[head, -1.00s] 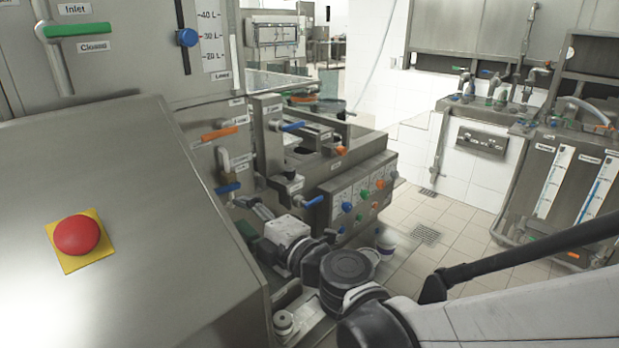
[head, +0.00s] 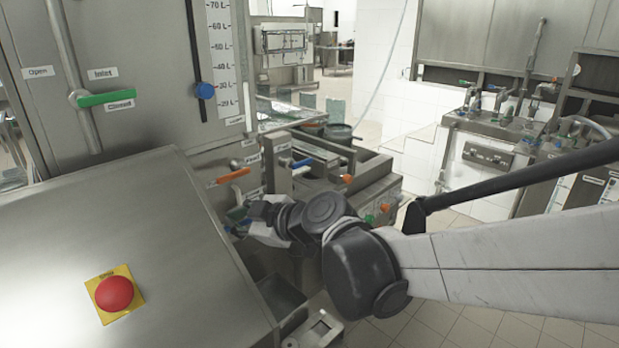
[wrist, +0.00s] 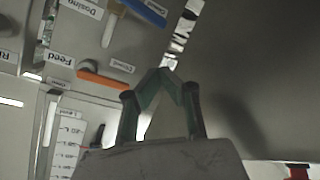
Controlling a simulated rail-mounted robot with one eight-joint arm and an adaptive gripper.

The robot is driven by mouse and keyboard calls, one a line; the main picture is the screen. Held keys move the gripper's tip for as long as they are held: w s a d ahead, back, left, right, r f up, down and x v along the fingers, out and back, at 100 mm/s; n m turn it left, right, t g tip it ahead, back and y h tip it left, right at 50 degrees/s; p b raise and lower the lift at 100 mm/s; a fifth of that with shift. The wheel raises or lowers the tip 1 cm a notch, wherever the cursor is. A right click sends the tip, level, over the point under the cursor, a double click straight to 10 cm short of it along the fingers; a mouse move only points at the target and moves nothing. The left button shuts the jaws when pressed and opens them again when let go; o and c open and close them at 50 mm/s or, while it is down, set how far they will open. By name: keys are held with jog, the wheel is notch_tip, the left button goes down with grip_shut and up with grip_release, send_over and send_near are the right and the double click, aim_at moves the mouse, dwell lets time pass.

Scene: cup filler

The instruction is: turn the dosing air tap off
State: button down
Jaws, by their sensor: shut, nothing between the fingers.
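In the wrist view, a blue tap handle (wrist: 143,12) shows at the top beside a label reading Dosing (wrist: 82,8); I take it as the dosing air tap. Part of it is cut off by the frame edge. The picture is upside down, so whether the tap is on or off is unclear. My gripper (wrist: 162,76) is shut and empty, its greenish fingers meeting at the tips. It is apart from the blue handle in the picture. In the head view, my wrist and gripper hide most of the area below the orange handle.
An orange handle (head: 234,175) beside the Feed label (wrist: 55,57) is close to my gripper. Another blue handle (head: 303,162) is to its right. A sloped steel cover with a red emergency button (head: 114,293) stands at the left. A green inlet handle (head: 106,98) is above.

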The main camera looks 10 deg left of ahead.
jog(key=w+d+r+m+g+h+p, duration=0.25)
jog(key=r+m+h+p, duration=0.35)
jog(key=m, duration=0.3)
jog(key=w+a+f+p, duration=0.1)
jog(key=a+f, duration=0.2)
jog(key=f, duration=0.2)
jog(key=w+a+f+y, duration=0.1)
jog(key=w+a+f, duration=0.1)
jog(key=f, duration=0.3)
jog(key=shift+w+a+f+m+t+p, duration=0.15)
jog(key=shift+a+f+m+t+p, duration=0.2)
jog(key=shift+a, duration=0.1)
jog(key=shift+w, duration=0.1)
